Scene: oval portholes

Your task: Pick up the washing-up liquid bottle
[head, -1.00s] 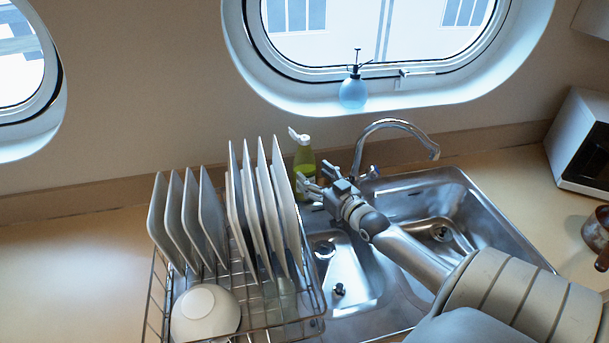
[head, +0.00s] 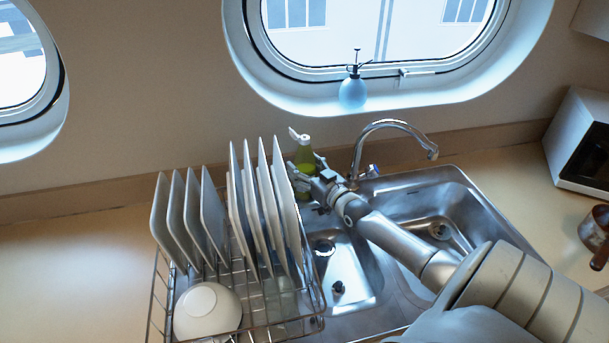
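The washing-up liquid bottle (head: 304,156) is green with a white cap. It stands upright behind the sink, beside the dish rack's plates, and its lower part is hidden by my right gripper. My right gripper (head: 304,172) is at the bottle, with its fingers apart and reaching to either side of the bottle's body. I cannot tell whether the fingers touch it. My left gripper is not in view.
A dish rack (head: 322,297) with several upright plates (head: 203,215) and a white bowl (head: 207,311) stands close left of the gripper. The tap (head: 392,124) rises to its right over the metal sink (head: 455,180). A blue spray bottle (head: 353,93) stands on the window ledge.

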